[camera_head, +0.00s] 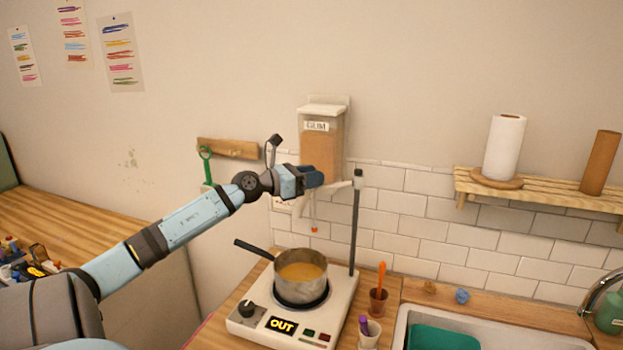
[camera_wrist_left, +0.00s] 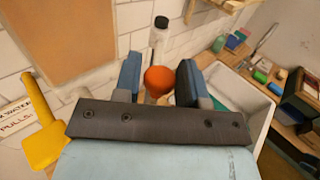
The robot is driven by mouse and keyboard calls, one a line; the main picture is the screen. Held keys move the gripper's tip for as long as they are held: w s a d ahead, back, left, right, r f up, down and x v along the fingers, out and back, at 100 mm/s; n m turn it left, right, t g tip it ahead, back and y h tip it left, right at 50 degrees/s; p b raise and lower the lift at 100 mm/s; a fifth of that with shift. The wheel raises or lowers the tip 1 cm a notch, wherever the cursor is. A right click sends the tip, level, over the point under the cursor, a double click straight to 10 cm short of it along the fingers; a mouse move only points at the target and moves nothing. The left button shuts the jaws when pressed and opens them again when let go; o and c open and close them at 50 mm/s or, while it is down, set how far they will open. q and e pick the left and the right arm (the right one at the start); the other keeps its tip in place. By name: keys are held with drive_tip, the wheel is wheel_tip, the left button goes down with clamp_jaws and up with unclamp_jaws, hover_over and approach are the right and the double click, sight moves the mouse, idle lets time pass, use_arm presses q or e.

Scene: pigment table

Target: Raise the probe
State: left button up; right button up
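The slim probe (camera_head: 314,212) hangs from a light cross-arm (camera_head: 341,184) on a dark upright pole (camera_head: 355,225). Its small red-orange tip sits above the pot (camera_head: 301,287) of yellow-orange liquid. The pot stands on a white hot plate (camera_head: 250,325) with a display reading OUT. My left gripper (camera_head: 318,177) is at the cross-arm's height, left of the pole. In the left wrist view, an orange knob (camera_wrist_left: 158,79) shows between its blue fingers (camera_wrist_left: 159,80), with narrow gaps at both sides, so they look open around it. The knob is hidden in the head view. My right gripper is out of view.
A wall dispenser (camera_head: 322,150) is close behind my left gripper. Its yellow handle (camera_wrist_left: 42,135) shows in the wrist view. Cups with an orange stick (camera_head: 379,300) and a purple one (camera_head: 369,337) stand right of the hot plate, near the sink (camera_head: 400,330). A wall shelf (camera_head: 535,198) is at right.

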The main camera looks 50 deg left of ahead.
use_arm(q)
drive_tip(key=shift+o, duration=1.4)
drive_tip(key=shift+r, duration=0.2)
drive_tip(key=shift+f, duration=0.1)
drive_tip(key=shift+s+f, duration=0.1)
drive_tip(key=b+v, duration=0.3)
drive_tip(key=v, duration=1)
drive_tip(key=shift+s, duration=0.3)
drive_tip(key=shift+s+a, duration=0.1)
